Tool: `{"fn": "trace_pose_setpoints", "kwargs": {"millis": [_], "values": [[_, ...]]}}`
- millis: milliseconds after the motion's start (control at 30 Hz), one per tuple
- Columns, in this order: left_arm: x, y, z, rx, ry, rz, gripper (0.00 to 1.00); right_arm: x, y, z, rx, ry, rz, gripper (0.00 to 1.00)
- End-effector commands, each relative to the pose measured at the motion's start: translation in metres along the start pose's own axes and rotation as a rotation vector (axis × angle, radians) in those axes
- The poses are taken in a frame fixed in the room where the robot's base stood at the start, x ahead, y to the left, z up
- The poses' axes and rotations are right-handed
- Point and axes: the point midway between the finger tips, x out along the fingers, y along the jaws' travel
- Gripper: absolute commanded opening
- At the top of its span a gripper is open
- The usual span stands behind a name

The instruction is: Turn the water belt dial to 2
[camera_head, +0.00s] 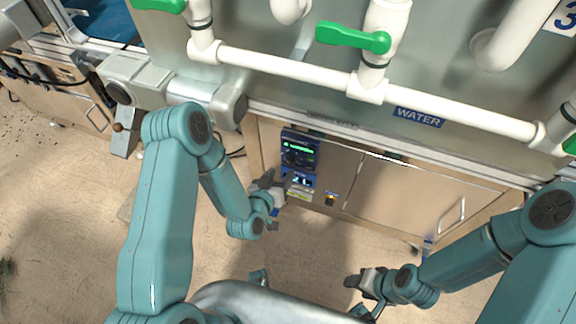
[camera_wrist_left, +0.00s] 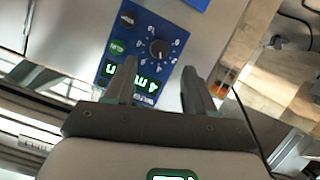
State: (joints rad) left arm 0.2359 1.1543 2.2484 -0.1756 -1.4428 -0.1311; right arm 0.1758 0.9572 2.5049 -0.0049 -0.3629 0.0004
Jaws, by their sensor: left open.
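In the left wrist view, a blue panel (camera_wrist_left: 137,65) shows upside down, with a round black dial (camera_wrist_left: 159,48) ringed by white marks. It also carries a green button (camera_wrist_left: 117,47), a black switch (camera_wrist_left: 126,19) and a lit green display (camera_wrist_left: 132,77). The dial's setting is too small to read. My left gripper (camera_wrist_left: 159,66) is open and empty, its fingers pointing at the panel with the dial between their tips in the picture. In the head view my left gripper (camera_head: 276,184) is close to the panels. My right gripper (camera_head: 364,284) is low at right, its jaws unclear.
A lower blue panel (camera_head: 301,181) with a white display sits below the upper panel (camera_head: 299,149) on the beige cabinet. A cabinet door (camera_head: 405,195) with a handle is to the right. White pipes (camera_head: 280,66) with green valve handles (camera_head: 352,38) run above. Floor in front is clear.

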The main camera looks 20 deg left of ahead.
Motion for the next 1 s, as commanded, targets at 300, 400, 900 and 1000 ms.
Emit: {"fn": "trace_pose_setpoints", "kwargs": {"millis": [300,400,900,1000], "values": [[0.055,0.002,0.001,0.000,0.001,0.000,0.55,0.008,0.003,0.000,0.000,0.000,0.000,0.53],[0.061,0.002,0.001,-0.001,-0.001,0.000,0.55,0.008,0.003,0.000,0.000,0.000,0.000,0.53],[0.063,0.002,0.000,-0.001,-0.001,0.000,0.00,0.008,0.003,0.000,0.000,0.000,0.000,0.53],[0.063,0.002,0.000,-0.002,0.000,0.000,0.00,0.008,0.003,0.000,0.000,0.000,0.000,0.53]]}}
